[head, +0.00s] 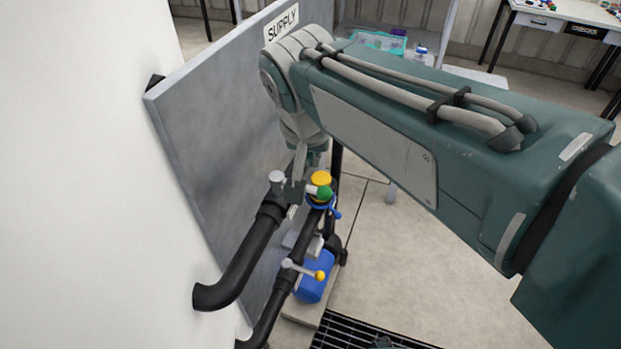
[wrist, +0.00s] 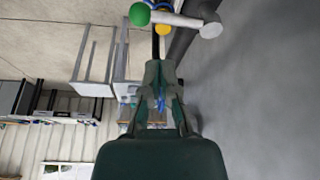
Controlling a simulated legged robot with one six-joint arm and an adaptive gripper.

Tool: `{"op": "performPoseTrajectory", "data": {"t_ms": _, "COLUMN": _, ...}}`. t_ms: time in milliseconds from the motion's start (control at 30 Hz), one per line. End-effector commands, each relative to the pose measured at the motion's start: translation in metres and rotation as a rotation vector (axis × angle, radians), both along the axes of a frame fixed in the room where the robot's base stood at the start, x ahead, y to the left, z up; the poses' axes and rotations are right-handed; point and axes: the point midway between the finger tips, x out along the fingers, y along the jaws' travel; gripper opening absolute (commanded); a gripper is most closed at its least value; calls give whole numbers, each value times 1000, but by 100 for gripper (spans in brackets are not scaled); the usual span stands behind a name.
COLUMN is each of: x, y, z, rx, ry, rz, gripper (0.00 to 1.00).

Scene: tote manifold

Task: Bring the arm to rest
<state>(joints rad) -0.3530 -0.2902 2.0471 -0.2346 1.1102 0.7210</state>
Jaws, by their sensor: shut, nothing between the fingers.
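My arm reaches across the head view from the right, its wrist bent down in front of the grey panel. My gripper shows in the wrist view (wrist: 160,70) with its fingers together and nothing held; in the head view its tips are hard to make out among the valve parts. Beyond the fingertips in the wrist view is a pale lever with a green ball (wrist: 139,14) and a white round end (wrist: 211,30). The green ball (head: 324,193) and a yellow knob (head: 320,178) show close to the wrist in the head view. Contact cannot be told.
Black pipes (head: 243,262) run by the grey panel (head: 215,125) marked SUPPLY. A lower valve lever has a yellow ball (head: 320,275), near a blue container (head: 313,283). A floor grate (head: 355,334) lies in front.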

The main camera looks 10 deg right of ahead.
Motion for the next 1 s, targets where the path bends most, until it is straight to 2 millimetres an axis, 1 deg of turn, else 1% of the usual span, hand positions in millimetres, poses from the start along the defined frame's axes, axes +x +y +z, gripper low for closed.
{"op": "performPoseTrajectory", "data": {"t_ms": 33, "x": 1, "y": -2, "z": 6, "rx": 0, "ry": -1, "rz": -1, "gripper": 0}}
{"op": "performPoseTrajectory", "data": {"t_ms": 100, "x": 2, "y": -2, "z": 11, "rx": 0, "ry": -1, "rz": -1, "gripper": 0}}
{"op": "performPoseTrajectory", "data": {"t_ms": 200, "x": 2, "y": -6, "z": 15, "rx": 2, "ry": 0, "rz": -2, "gripper": 0}}
{"op": "performPoseTrajectory", "data": {"t_ms": 333, "x": 2, "y": -7, "z": 16, "rx": 2, "ry": 0, "rz": 0, "gripper": 0}}
{"op": "performPoseTrajectory", "data": {"t_ms": 567, "x": 2, "y": -3, "z": 15, "rx": -1, "ry": 0, "rz": -1, "gripper": 0}}
{"op": "performPoseTrajectory", "data": {"t_ms": 667, "x": 1, "y": -4, "z": 14, "rx": 1, "ry": 0, "rz": 1, "gripper": 0}}
{"op": "performPoseTrajectory", "data": {"t_ms": 767, "x": -8, "y": -13, "z": 11, "rx": 5, "ry": -6, "rz": 21, "gripper": 0}}
{"op": "performPoseTrajectory", "data": {"t_ms": 867, "x": -25, "y": -30, "z": 4, "rx": 11, "ry": -19, "rz": 66, "gripper": 0}}
{"op": "performPoseTrajectory", "data": {"t_ms": 1000, "x": -55, "y": -55, "z": -12, "rx": 15, "ry": -51, "rz": 144, "gripper": 0}}
